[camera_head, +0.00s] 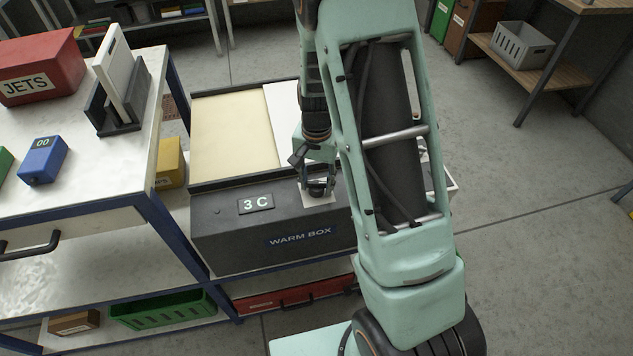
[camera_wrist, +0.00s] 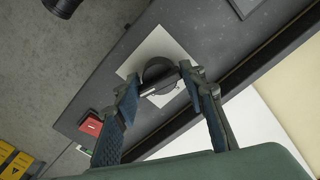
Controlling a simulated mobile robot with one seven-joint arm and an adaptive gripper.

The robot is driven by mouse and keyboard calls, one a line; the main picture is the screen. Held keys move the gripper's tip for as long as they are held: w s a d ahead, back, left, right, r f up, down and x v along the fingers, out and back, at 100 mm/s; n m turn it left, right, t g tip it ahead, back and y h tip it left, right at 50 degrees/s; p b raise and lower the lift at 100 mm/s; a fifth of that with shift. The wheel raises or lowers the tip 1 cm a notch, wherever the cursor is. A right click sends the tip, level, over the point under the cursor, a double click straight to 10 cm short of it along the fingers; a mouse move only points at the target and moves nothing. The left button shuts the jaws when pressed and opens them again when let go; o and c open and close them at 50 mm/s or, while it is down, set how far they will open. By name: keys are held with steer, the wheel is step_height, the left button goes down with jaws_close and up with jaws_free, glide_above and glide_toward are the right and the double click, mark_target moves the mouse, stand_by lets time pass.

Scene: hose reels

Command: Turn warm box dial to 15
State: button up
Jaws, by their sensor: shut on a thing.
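The warm box (camera_head: 225,232) is a dark grey cabinet with the label WARM BOX (camera_head: 300,237) and a display (camera_head: 256,204) that reads 3 C. Its dial (camera_wrist: 159,75) is a round black knob on a white square plate (camera_wrist: 150,45) on the box's front. A light pointer line shows across the knob. My gripper (camera_wrist: 160,90) reaches the dial with one finger on each side and is shut on it. In the head view my gripper (camera_head: 318,185) hides most of the dial. The plate's scale marks are too small to read.
In the wrist view a red button (camera_wrist: 92,125) is beside the dial plate. A white-topped bench (camera_head: 75,190) stands left with a red JETS box (camera_head: 40,68) and a blue 00 box (camera_head: 43,160). Open floor (camera_head: 540,200) lies to the right.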

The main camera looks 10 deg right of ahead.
mark_target(317, 182)
steer(key=shift+m, duration=1.5)
steer(key=o, duration=0.9)
step_height(317, 182, up, 12)
steer(key=shift+r, duration=0.1)
